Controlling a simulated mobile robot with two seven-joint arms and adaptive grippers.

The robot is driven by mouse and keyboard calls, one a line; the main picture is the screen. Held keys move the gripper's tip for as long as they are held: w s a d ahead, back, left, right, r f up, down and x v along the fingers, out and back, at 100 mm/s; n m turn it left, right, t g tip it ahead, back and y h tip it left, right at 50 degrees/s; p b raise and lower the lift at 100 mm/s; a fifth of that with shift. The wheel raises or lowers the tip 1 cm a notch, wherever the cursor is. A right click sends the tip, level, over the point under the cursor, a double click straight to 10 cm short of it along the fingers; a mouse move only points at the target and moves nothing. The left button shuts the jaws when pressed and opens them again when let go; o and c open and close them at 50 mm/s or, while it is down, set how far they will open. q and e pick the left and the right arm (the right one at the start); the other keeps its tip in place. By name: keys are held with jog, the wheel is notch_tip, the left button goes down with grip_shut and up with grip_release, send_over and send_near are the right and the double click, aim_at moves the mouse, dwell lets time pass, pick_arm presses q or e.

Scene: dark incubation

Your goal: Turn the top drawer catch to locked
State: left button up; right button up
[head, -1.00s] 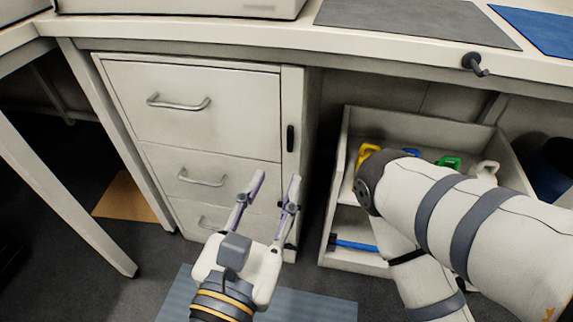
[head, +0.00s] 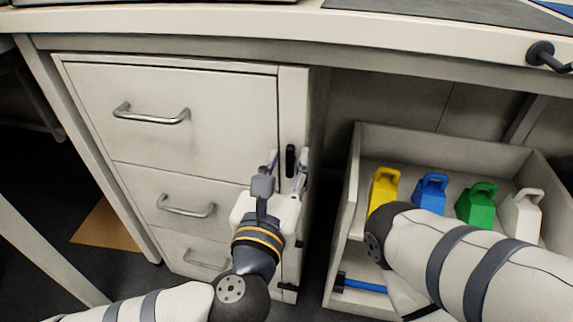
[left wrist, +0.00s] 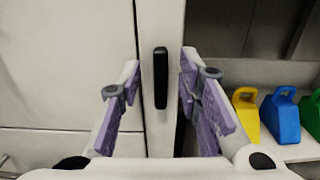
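The top drawer catch (head: 290,161) is a black upright bar on the pale strip right of the top drawer (head: 190,105). It also shows upright in the left wrist view (left wrist: 160,78). My left gripper (head: 285,167) is open, with one finger on each side of the catch. In the left wrist view the catch stands between the two purple-padded fingers, with a gap on each side. I cannot tell how deep the fingertips reach. My right gripper is out of view; only its arm shows at the right.
Lower drawers with bar handles (head: 186,207) sit below, with another black catch (head: 288,287) low on the strip. Right of the cabinet a shelf unit (head: 349,200) holds yellow, blue, green and white jugs. The bench edge (head: 200,25) overhangs above.

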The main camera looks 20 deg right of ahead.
pick_arm(q)
jog(key=shift+w+d, duration=0.1)
jog(key=shift+c, duration=0.3)
grip_shut()
